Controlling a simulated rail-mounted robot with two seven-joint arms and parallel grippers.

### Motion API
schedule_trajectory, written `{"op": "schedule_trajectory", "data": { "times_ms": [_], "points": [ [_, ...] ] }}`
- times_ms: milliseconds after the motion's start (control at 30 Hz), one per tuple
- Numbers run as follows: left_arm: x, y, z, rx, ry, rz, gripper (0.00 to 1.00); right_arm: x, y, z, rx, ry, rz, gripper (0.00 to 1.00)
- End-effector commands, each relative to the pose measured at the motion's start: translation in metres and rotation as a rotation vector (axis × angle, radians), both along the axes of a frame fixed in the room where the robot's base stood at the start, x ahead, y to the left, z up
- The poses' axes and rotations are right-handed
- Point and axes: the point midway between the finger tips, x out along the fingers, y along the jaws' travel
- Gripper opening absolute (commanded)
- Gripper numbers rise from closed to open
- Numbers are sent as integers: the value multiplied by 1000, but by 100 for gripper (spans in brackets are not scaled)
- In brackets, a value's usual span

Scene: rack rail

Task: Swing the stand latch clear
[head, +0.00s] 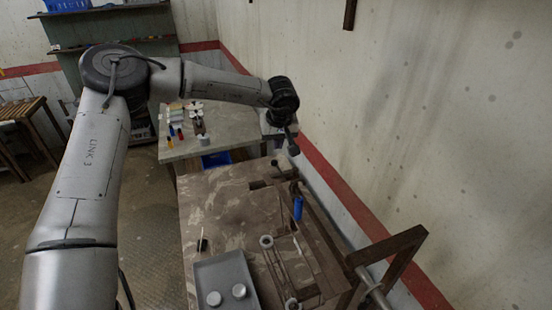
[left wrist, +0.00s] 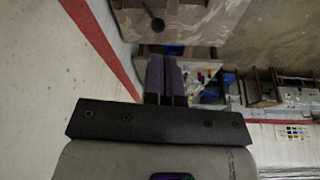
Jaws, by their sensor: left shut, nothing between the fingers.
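My left gripper (head: 292,146) is high at the end of my left arm, over the far right of the brown bench. In the left wrist view its two fingers (left wrist: 164,78) are together with nothing between them. Below it in the head view a dark bar with a round knob (head: 275,163) sits near the bench's far edge; I cannot tell for certain whether this is the stand latch. A blue cylinder (head: 298,208) stands just nearer. My right gripper is not seen.
A grey tray (head: 222,270) with two round white pieces lies on the brown bench (head: 215,210). A dark angular frame (head: 404,245) rises at the right front. A wall with a red stripe (head: 340,190) runs close along the right. A farther table (head: 230,125) holds small items.

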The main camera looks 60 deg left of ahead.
Motion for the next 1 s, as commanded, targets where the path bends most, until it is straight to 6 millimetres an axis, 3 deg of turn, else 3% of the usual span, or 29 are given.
{"op": "schedule_trajectory", "data": {
  "times_ms": [600,1000],
  "points": [
    [8,23,-76,0,2,2,0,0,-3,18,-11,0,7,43],
    [10,28,-94,-1,-1,2,0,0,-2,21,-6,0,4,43]
  ]
}}
